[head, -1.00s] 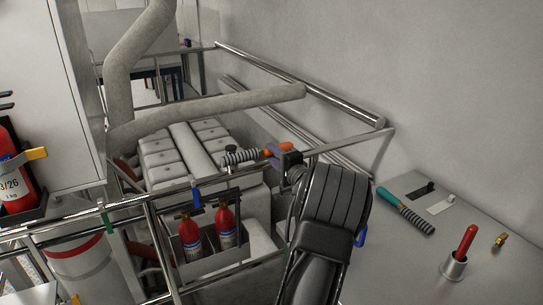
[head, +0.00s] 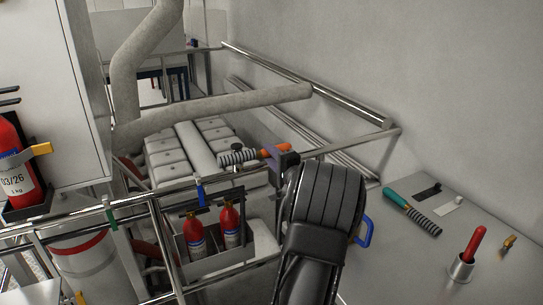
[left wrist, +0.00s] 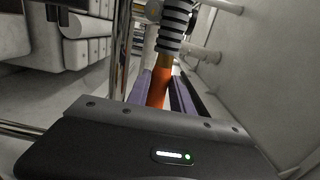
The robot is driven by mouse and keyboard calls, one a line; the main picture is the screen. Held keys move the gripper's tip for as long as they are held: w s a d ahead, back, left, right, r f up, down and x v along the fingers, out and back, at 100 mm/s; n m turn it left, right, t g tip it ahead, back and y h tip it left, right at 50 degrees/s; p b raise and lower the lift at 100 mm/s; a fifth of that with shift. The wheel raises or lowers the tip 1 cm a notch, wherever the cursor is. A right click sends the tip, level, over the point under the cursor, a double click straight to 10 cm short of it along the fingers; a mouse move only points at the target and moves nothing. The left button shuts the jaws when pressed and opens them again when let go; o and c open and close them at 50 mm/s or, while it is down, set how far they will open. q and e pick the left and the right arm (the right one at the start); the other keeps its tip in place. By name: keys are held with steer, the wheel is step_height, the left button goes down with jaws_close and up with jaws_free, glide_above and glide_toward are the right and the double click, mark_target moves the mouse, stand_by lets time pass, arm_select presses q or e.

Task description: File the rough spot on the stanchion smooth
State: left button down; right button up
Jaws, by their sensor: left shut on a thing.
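My left gripper (head: 279,160) is shut on the orange handle of a file (head: 270,151). The file's black-and-white striped part (head: 238,157) points left, above the railing. In the left wrist view the orange handle (left wrist: 160,92) sits between the purple-grey fingers (left wrist: 162,84), with the striped part beyond it. Upright metal posts carry the railing; one post (head: 165,245) stands left of the red bottles. I cannot tell which post is the stanchion, and no rough spot can be made out. My right gripper is not in view.
A grey bench (head: 405,265) at the right holds a teal-handled striped tool (head: 412,212), a red-handled tool in a metal cup (head: 461,265) and a small brass piece (head: 507,244). Red bottles (head: 229,223) stand in a rack behind the rail. A thick pipe (head: 215,108) crosses behind.

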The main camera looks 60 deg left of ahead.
arm_select(q)
steer(key=shift+w, duration=0.1)
steer(key=shift+w+a+b, duration=0.2)
steer(key=shift+w+b, duration=0.15)
steer(key=shift+w, duration=1)
steer(key=shift+s+r+b, duration=0.1)
steer(key=shift+s+b, duration=0.6)
steer(key=shift+s, duration=0.85)
steer(key=shift+w+m+t+b, duration=0.3)
steer(key=shift+w+b, duration=0.05)
steer(key=shift+w, duration=1)
